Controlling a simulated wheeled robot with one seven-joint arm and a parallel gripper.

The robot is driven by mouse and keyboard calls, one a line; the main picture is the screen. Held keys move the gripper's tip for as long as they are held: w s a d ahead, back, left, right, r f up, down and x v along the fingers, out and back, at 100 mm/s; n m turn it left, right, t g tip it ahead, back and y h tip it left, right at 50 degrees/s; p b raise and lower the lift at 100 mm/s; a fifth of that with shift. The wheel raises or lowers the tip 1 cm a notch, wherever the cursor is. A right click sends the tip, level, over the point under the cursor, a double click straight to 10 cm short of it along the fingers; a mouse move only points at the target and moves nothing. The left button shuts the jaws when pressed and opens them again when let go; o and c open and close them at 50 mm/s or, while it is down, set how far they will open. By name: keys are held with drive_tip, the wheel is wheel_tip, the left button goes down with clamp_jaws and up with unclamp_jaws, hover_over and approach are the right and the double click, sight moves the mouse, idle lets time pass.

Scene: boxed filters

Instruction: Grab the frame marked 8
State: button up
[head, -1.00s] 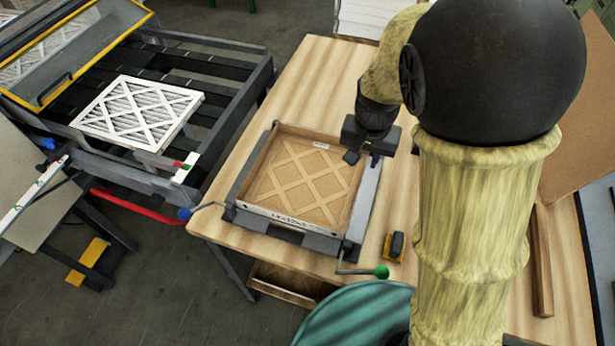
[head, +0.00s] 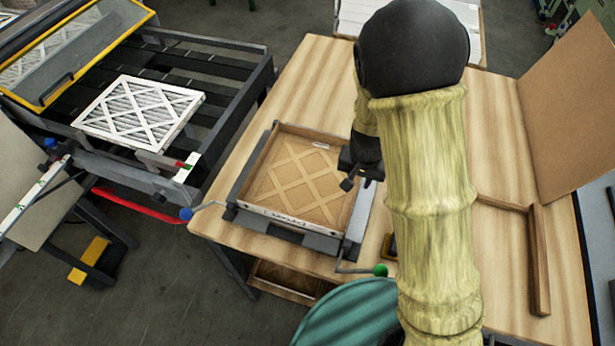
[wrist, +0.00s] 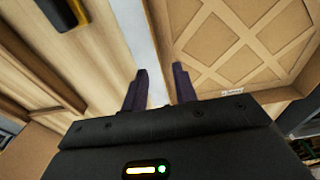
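A square brown cardboard frame with a diagonal lattice (head: 303,181) sits in a grey fixture (head: 357,222) on the wooden table. Its white front edge carries printed dark lettering, too small to read surely; I cannot make out an 8. The lattice also shows at upper right in the wrist view (wrist: 245,45). My gripper (head: 355,178) is over the fixture's right side, near the frame's right edge. In the wrist view my gripper's two dark fingers (wrist: 161,84) are apart, with nothing visibly held between them. The arm hides part of the table.
A white pleated filter (head: 138,112) lies on a dark slatted conveyor (head: 215,95) at left. A yellow-black tool (wrist: 65,12) lies on the table right of the fixture. Brown wooden strips (head: 537,260) and a leaning brown board (head: 570,110) are at right. The table behind the fixture is clear.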

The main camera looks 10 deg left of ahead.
drive_tip(key=shift+w+f, duration=0.1)
drive_tip(key=shift+w+d+f+p, duration=0.1)
drive_tip(key=shift+w+f+p, duration=0.2)
drive_tip(key=shift+f, duration=0.5)
drive_tip(key=shift+w+a+f+p, duration=0.15)
drive_tip(key=shift+f+p, duration=0.2)
drive_tip(key=shift+f, duration=0.45)
drive_tip(key=shift+w+d+f+p, duration=0.15)
drive_tip(key=shift+w+f+p, duration=0.15)
drive_tip(key=shift+f, duration=0.5)
drive_tip(key=shift+s, duration=0.1)
clamp_jaws()
